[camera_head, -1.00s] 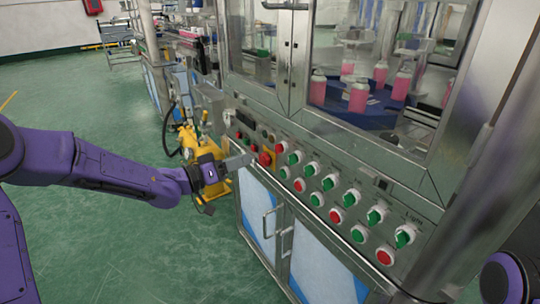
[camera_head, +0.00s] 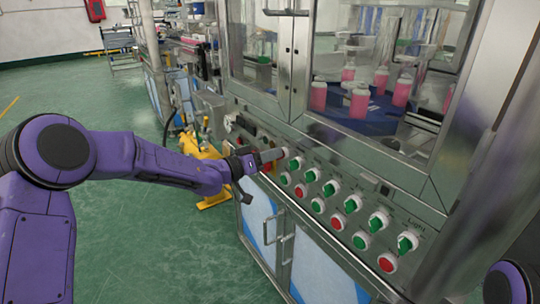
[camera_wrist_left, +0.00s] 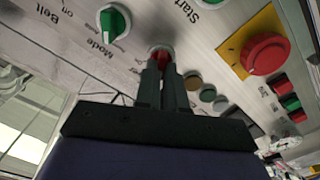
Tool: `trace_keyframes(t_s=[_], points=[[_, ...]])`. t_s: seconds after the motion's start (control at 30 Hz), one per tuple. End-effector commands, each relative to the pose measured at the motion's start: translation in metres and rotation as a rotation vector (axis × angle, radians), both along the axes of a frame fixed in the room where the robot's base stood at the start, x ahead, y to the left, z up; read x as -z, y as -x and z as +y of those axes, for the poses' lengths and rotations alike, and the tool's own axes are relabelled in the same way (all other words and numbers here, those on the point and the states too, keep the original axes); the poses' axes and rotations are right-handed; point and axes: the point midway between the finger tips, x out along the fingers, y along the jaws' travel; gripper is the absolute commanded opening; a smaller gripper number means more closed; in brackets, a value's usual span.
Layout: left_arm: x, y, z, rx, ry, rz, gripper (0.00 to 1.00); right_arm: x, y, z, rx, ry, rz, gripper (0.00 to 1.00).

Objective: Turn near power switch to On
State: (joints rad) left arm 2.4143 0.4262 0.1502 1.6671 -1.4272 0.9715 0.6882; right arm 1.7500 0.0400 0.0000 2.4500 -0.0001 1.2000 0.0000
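The control panel of the steel machine carries rows of round knobs and buttons. My left gripper (camera_head: 273,155) reaches from the left to the panel's upper row, at its left part. In the left wrist view its two fingers (camera_wrist_left: 163,75) sit close together at a red knob (camera_wrist_left: 160,54) in a pale ring. Red shows between and just beyond the fingertips. The fingers hide much of this knob and its label, so I cannot read its position or whether they grip it. My right gripper is out of view; only a purple part of my right arm shows.
A green knob (camera_wrist_left: 114,22) marked Mode sits beside the red one. A large red button on a yellow plate (camera_wrist_left: 241,43) lies on the other side. Glass doors (camera_head: 350,80) rise above the panel, and cabinet doors with handles (camera_head: 268,228) lie below. Green floor (camera_head: 150,245) is clear at left.

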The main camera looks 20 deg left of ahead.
Motion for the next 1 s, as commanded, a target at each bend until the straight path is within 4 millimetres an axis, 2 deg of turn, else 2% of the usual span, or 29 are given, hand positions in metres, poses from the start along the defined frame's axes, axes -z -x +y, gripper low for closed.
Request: trace_keyframes(t_s=[0.47, 1.0], points=[[0.000, 0.000, 0.002, -0.004, -0.051, -0.040, 0.00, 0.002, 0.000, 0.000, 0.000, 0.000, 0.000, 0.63], [0.003, 0.002, -0.002, -0.001, -0.410, -0.317, 0.00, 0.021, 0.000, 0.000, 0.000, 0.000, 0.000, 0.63]])
